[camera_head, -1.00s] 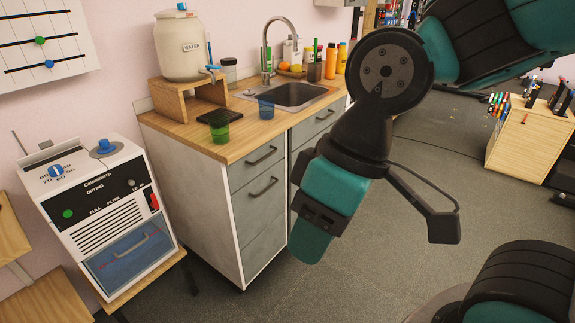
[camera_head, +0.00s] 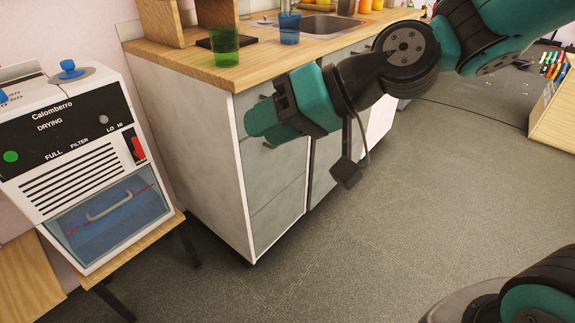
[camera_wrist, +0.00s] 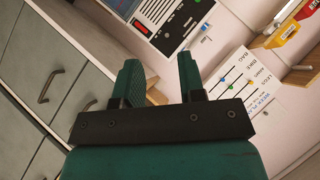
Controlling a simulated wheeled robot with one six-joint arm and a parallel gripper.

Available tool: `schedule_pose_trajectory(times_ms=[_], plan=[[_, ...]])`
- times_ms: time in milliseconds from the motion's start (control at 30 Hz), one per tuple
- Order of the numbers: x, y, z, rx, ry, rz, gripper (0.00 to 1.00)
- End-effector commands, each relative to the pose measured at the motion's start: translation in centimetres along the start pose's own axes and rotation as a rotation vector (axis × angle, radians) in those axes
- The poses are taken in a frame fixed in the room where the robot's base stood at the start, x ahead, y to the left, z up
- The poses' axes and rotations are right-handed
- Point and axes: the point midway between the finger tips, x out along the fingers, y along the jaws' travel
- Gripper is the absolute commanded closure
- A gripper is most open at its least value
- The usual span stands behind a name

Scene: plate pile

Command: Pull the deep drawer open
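The grey-fronted drawer cabinet (camera_head: 277,215) stands under the wooden counter, its fronts flush and closed.
A white drying machine (camera_head: 85,150) stands on a wooden stand at left. The floor (camera_head: 400,220) before the cabinet is clear.

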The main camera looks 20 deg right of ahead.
Motion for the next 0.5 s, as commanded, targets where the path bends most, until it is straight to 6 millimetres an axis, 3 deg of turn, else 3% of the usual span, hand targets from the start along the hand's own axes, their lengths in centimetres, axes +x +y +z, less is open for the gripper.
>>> schedule_pose_trajectory(times_ms=[33,200,367,500], plan=[[2.7,3.3,1.0,0.042,0.059,-0.03,0.63],[6.5,9.1,-0.2,0.187,0.279,-0.135,0.63],[9.1,15.8,-1.0,0.342,0.495,-0.221,0.63],[10.5,22.7,-1.2,0.492,0.694,-0.282,0.63]])
